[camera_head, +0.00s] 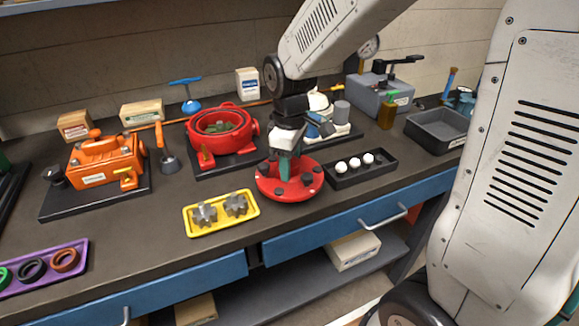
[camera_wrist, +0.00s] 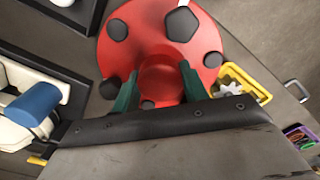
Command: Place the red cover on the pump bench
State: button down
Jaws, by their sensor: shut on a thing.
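The red cover (camera_head: 298,192) is a round disc with several dark knobs around its rim and a raised hub. My gripper (camera_head: 287,168) is shut on the hub, with the disc below its fingers, near the bench's front edge. In the wrist view the cover (camera_wrist: 143,30) fills the top middle, with one green finger on each side of its hub. Its height above the bench is hard to tell. The open red pump housing (camera_head: 190,127) stands on a black base (camera_head: 207,170) behind and left of the cover, with grey-green parts inside. The grey-topped workbench (camera_head: 150,215) has blue drawers.
A yellow tray (camera_head: 191,229) with two gears lies left of the cover. A black tray (camera_head: 334,183) with white pieces lies right of it. An orange motor (camera_head: 110,165), a purple tray (camera_head: 40,281) and a grey bin (camera_head: 437,132) stand farther out.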

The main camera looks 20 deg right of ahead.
jog(key=shift+w+d, duration=0.15)
jog(key=shift+w, duration=0.55)
jog(key=shift+f, duration=1.75)
jog(key=shift+f, duration=0.15)
jog(key=c, duration=0.7)
grip_release()
jog(key=shift+c, duration=0.2)
notch_tip(320, 180, up, 12)
jog(key=shift+r, duration=0.15)
jog(key=s+d+r+m, duration=0.1)
jog(key=s+m, duration=0.3)
jog(key=s, duration=0.7)
jog(key=s+d+r+m+t, duration=0.1)
jog(key=s+m, duration=0.4)
jog(key=s, duration=0.6)
jog(key=shift+d+r, duration=0.35)
jog(key=shift+d, duration=0.2)
